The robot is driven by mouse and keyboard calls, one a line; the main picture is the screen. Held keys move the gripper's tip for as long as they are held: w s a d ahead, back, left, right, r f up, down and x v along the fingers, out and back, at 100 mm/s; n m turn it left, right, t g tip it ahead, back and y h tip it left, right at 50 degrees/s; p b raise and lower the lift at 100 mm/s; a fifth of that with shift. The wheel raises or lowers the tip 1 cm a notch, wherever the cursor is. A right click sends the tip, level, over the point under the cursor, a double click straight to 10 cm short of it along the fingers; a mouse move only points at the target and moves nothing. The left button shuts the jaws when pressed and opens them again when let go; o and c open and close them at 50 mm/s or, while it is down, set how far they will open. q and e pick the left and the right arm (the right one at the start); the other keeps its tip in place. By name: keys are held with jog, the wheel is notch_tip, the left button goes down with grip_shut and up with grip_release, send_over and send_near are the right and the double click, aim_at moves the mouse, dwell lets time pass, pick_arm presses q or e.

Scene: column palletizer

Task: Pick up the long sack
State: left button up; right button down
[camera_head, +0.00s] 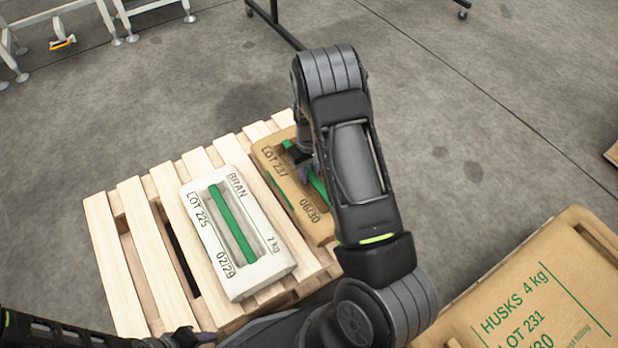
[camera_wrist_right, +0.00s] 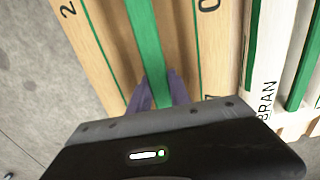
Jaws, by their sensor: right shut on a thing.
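The long sack (camera_head: 278,184) is brown with "LOT 237" and "06/30" on it and a green strap along its middle. It lies flat on the pallet, partly hidden by my right arm. My right gripper (camera_head: 304,168) is over it, shut on the green strap. In the right wrist view, the purple fingertips (camera_wrist_right: 160,90) sit on both sides of the strap (camera_wrist_right: 146,45). My left gripper (camera_head: 182,338) is at the bottom edge of the head view, cut off, and its opening is unclear.
A white "BRAN" sack (camera_head: 206,240) with a green strap lies close beside the brown one on the wooden pallet (camera_head: 105,225). A large brown "HUSKS" sack (camera_head: 560,262) is at lower right. White frames (camera_head: 110,22) and a dark wheeled stand (camera_head: 275,28) are at the back. Concrete floor is clear between.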

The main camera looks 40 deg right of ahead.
aim_at(309, 171)
notch_tip(309, 171, up, 6)
jog(key=shift+w+f+p, duration=0.1)
jog(key=shift+f+p, duration=0.05)
jog(key=shift+p, duration=0.4)
dwell(0.3)
jog(key=a+r+n+p, duration=0.1)
jog(key=a+r+p, duration=2)
jog(key=r, duration=0.5)
jog(key=shift+s+a+p, duration=0.3)
jog(key=shift+s+p, duration=0.05)
jog(key=shift+p, duration=0.15)
jog(key=shift+f, duration=0.1)
